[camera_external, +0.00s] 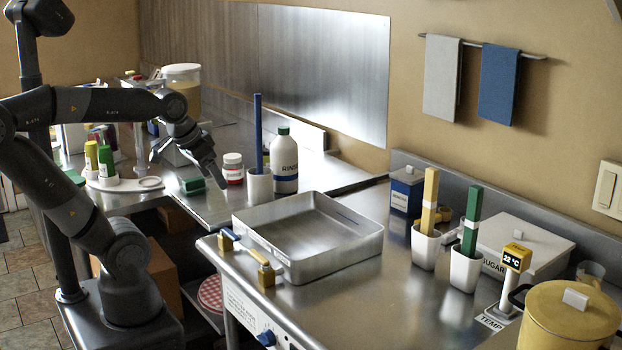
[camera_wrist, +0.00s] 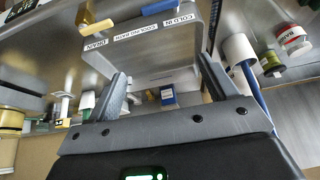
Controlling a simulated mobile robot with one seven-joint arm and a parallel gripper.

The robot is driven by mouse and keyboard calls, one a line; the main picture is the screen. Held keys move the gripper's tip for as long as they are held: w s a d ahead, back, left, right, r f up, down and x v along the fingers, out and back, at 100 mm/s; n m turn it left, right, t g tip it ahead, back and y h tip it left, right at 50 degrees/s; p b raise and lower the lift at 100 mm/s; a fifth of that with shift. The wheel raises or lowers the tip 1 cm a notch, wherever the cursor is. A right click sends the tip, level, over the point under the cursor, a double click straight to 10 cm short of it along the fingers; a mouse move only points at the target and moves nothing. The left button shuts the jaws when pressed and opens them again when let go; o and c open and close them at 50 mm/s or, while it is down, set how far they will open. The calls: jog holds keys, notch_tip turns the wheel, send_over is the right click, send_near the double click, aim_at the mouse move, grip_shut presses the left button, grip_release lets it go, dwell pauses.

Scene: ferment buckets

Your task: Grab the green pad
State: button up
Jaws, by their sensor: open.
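A second green piece (camera_external: 74,178) shows farther left, partly hidden behind my arm. My gripper (camera_external: 188,168) is near the first green pad in the external view and appears to be above the counter. In the wrist view my gripper (camera_wrist: 162,68) has its two fingers spread apart with nothing held between them.
A jar (camera_external: 233,168), a white cup (camera_external: 259,186) with a blue stick and a rinse bottle (camera_external: 285,165) stand right of the pad. A round white holder (camera_external: 125,182) with bottles stands left. A steel basin (camera_external: 310,240) sits on the nearer counter.

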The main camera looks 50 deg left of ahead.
jog(key=w+a+r+g, duration=0.2)
jog(key=w+a, duration=0.5)
jog(key=a, duration=0.1)
jog(key=g, duration=0.3)
send_over(188, 179)
jog(key=f, duration=1.4)
jog(key=shift+s+d+f, duration=0.2)
jog(key=shift+s+f, duration=0.2)
jog(key=shift+w+a+f, duration=0.1)
jog(key=shift+w+f, duration=0.05)
jog(key=shift+f, duration=1.35)
jog(key=shift+w+a+f, duration=0.1)
jog(key=shift+w+f, duration=0.05)
jog(key=shift+f, duration=1.35)
jog(key=shift+c, duration=0.4)
jog(key=c, duration=1)
